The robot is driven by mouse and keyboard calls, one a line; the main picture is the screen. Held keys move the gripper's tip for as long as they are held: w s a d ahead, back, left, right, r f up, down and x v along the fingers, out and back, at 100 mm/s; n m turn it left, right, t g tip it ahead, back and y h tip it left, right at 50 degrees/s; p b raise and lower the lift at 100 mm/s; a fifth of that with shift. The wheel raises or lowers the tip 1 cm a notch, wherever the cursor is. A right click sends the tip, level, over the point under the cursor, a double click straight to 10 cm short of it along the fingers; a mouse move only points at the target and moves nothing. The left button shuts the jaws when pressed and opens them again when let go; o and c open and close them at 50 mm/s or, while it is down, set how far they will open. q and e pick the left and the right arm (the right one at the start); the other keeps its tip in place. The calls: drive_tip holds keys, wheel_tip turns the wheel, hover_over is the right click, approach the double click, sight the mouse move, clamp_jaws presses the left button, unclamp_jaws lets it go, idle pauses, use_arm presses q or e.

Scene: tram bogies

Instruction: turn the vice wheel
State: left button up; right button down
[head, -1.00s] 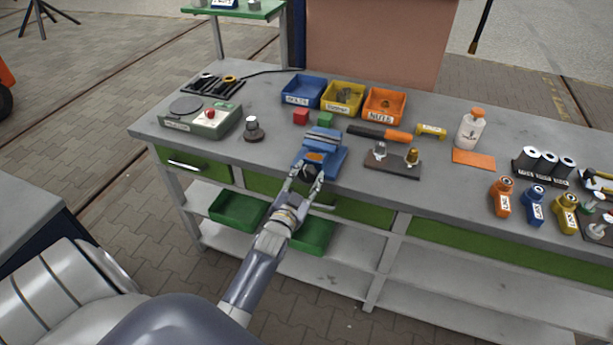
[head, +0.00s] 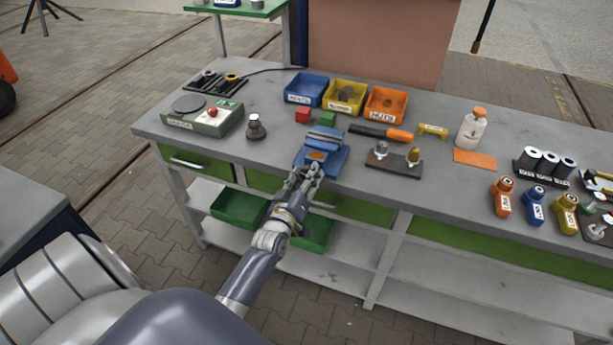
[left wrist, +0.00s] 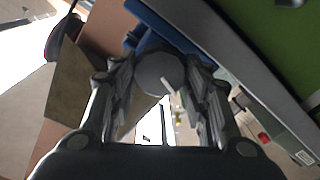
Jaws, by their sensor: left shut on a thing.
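The blue vice (head: 327,147) stands near the front edge of the workbench. My left gripper (head: 306,172) is at the front of the vice, coming from below. In the left wrist view the round grey vice wheel (left wrist: 160,73) sits between the two fingers of my left gripper (left wrist: 161,82), which are shut on it. Part of the blue vice (left wrist: 150,40) shows behind the wheel there. In the head view the fingers hide the wheel, so its turn angle cannot be told. My right gripper is not in view.
Blue, yellow and orange bins (head: 386,104) stand further back. Green trays (head: 238,208) sit below.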

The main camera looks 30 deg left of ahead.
use_arm(q)
drive_tip(key=n, duration=0.3)
drive_tip(key=n+b, duration=0.1)
drive_tip(key=n, duration=0.2)
drive_tip(key=n+b, duration=0.1)
drive_tip(key=n, duration=0.2)
drive_tip(key=shift+a+f, duration=0.1)
drive_tip(key=shift+f, duration=0.2)
drive_tip(key=n+b, duration=0.1)
drive_tip(key=n, duration=0.3)
drive_tip(key=shift+f+n, duration=0.15)
drive_tip(key=shift+n, duration=0.25)
drive_tip(key=shift+d+n+b, duration=0.15)
drive_tip(key=shift+n+b, duration=0.15)
drive_tip(key=shift+n, duration=4.25)
drive_tip(key=shift+d+n+b, duration=0.15)
drive_tip(key=shift+n+b, duration=0.1)
drive_tip(key=shift+n, duration=4.3)
drive_tip(key=shift+w+f, duration=0.1)
